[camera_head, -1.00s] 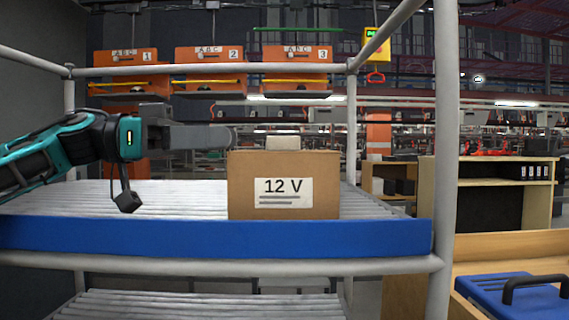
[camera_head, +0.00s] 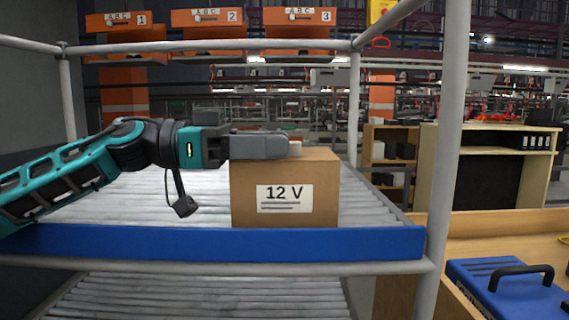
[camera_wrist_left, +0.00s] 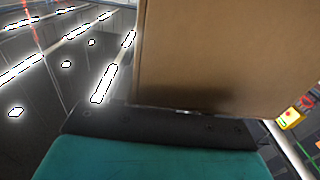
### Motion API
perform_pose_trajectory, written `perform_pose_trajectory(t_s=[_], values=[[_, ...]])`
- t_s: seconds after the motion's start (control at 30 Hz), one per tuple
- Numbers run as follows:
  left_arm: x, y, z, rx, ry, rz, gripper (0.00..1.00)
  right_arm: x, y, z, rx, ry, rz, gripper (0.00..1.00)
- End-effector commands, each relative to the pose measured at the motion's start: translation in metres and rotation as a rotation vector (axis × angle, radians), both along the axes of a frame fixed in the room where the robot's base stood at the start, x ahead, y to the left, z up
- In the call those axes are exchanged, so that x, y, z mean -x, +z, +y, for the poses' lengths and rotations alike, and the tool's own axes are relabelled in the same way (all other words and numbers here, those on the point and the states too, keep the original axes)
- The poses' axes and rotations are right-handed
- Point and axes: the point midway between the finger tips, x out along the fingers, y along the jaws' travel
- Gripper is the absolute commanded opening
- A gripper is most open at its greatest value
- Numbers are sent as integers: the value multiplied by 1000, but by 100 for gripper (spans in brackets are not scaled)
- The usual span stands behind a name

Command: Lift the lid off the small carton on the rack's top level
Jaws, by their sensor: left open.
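The small brown carton (camera_head: 285,212) with the "12 V" label stands upright on the rack's top level. Its top face, the lid (camera_head: 322,155), is in place, with no clear seam visible. A pale block (camera_head: 296,149) on the lid is mostly hidden behind my left gripper. My left gripper (camera_head: 288,146) reaches in from the left, level, over the carton's top at the block; its jaws are open. I cannot tell whether the fingers touch the block. In the left wrist view a brown cardboard face (camera_wrist_left: 225,55) fills the middle and right. My right gripper is not in view.
The roller level (camera_head: 130,200) has free room left of the carton. A blue front rail (camera_head: 200,243) and grey posts (camera_head: 450,140) frame the rack. Orange bins (camera_head: 207,30) hang behind. A blue case (camera_head: 505,285) lies on the wooden bench at the right.

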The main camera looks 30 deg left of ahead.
Motion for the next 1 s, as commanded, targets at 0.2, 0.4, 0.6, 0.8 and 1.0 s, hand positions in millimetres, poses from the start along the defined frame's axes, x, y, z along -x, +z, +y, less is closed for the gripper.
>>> perform_pose_trajectory(t_s=[0.2, 0.4, 0.6, 0.8, 1.0], values=[[0, -1, 0, 0, 0, 0, 39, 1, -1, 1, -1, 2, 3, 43], [0, -1, 0, 0, 0, 0, 20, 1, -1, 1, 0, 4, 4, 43], [0, -1, 0, 0, 0, 0, 0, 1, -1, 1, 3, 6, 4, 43], [0, 0, 0, -1, 0, 1, 0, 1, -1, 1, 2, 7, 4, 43], [0, 0, 0, -1, 0, -1, 0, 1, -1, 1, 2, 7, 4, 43]])
